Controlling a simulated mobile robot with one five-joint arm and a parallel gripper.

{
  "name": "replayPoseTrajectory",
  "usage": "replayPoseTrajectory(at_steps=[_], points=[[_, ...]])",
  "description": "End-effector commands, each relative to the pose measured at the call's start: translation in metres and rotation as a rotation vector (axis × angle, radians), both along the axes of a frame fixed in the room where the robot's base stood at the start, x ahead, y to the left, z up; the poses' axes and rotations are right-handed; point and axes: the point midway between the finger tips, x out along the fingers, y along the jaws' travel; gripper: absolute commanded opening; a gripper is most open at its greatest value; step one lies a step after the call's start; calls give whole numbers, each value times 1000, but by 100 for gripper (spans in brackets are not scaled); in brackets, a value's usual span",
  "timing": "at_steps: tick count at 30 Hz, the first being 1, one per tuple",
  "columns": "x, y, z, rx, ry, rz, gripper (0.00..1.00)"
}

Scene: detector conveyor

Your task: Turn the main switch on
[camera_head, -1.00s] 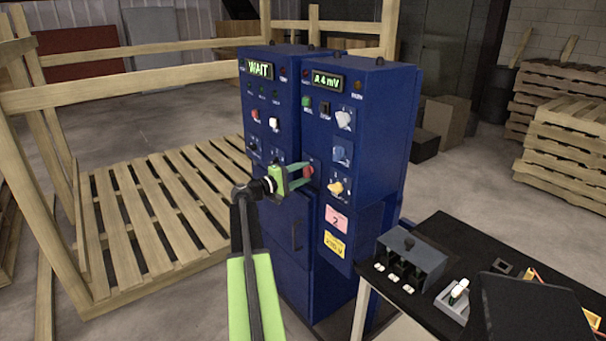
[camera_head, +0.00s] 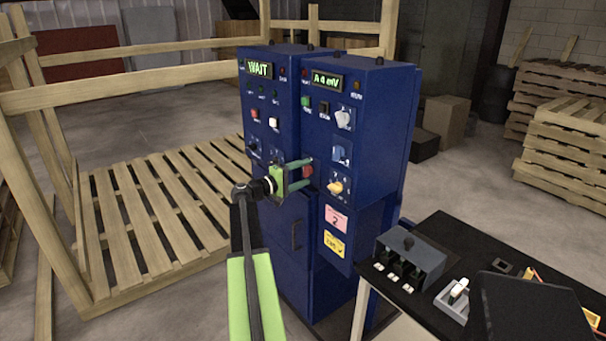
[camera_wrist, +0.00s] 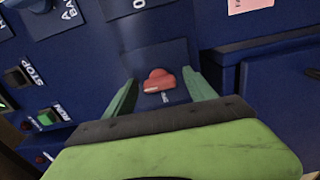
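The main switch looks to be the red knob (camera_head: 307,171) low on the front of the blue cabinet (camera_head: 300,225), near the seam between its two halves. In the wrist view the red knob (camera_wrist: 159,81) sits on a dark blue plate, with a small label too blurred to read well. My gripper (camera_head: 310,173) is open in front of the cabinet, its green fingers one above the other. In the wrist view the fingers of my gripper (camera_wrist: 162,88) stand on both sides of the knob, with a visible gap on each side. I cannot tell how deep the fingertips reach.
Above are white and blue knobs, several buttons and lit displays (camera_head: 259,69). A black table (camera_head: 455,240) with instruments stands at the right. A wooden pallet (camera_head: 150,215) lies at the left.

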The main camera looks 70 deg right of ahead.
Motion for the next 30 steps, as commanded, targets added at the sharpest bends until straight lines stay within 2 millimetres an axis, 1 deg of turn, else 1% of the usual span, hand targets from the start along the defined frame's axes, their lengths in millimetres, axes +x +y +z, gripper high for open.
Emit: replayPoseTrajectory(at_steps=[8,11,14,24,27,30], points=[[2,0,1,-1,3,3,65],[5,6,1,-1,3,4,65],[15,22,1,-2,3,6,65],[66,102,1,-1,3,7,65],[78,121,1,-1,2,6,65],[87,135,1,-1,2,5,65]])
